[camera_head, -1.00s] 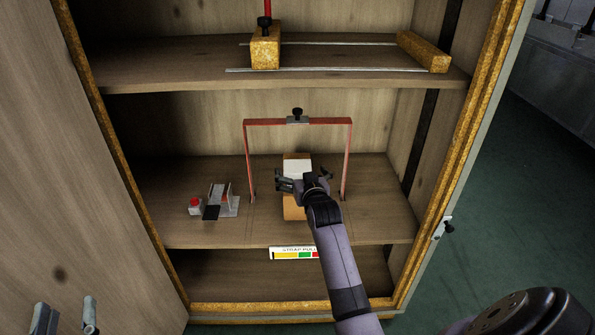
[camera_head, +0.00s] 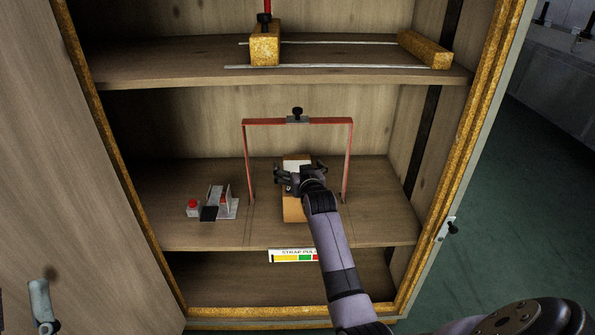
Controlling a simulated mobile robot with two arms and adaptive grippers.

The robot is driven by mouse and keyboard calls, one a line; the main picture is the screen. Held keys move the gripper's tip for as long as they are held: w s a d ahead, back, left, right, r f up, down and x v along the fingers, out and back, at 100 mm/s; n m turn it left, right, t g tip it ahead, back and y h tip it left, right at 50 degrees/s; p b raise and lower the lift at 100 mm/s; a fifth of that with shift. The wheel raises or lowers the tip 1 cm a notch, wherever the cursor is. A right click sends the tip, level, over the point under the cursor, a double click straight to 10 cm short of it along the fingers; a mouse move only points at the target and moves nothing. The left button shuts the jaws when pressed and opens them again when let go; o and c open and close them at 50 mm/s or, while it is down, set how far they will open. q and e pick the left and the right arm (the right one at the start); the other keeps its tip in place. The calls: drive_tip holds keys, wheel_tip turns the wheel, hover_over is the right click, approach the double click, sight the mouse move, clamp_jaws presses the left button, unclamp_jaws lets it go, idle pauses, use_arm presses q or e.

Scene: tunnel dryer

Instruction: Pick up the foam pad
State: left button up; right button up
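A block with a white upper part and a tan-orange lower part (camera_head: 295,209) stands on the middle shelf, inside a red arch frame (camera_head: 297,121). The white part (camera_head: 293,161) is the likeliest foam pad, but I cannot be sure. My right gripper (camera_head: 300,172) is over the block, its fingers spread to either side. The gripper and wrist hide much of the block, and I cannot tell whether the fingers touch it. My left gripper (camera_head: 22,308) is at the lower left corner, cut off by the picture edge, its fingers apart and empty.
A small device with a red button (camera_head: 193,208) and a grey bracket (camera_head: 222,201) stand left of the arch. The upper shelf holds rails (camera_head: 340,66) and wooden blocks. A label (camera_head: 290,255) is on the shelf front. The cabinet side walls bound the space.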

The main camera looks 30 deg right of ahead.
drive_tip(key=c, duration=0.9)
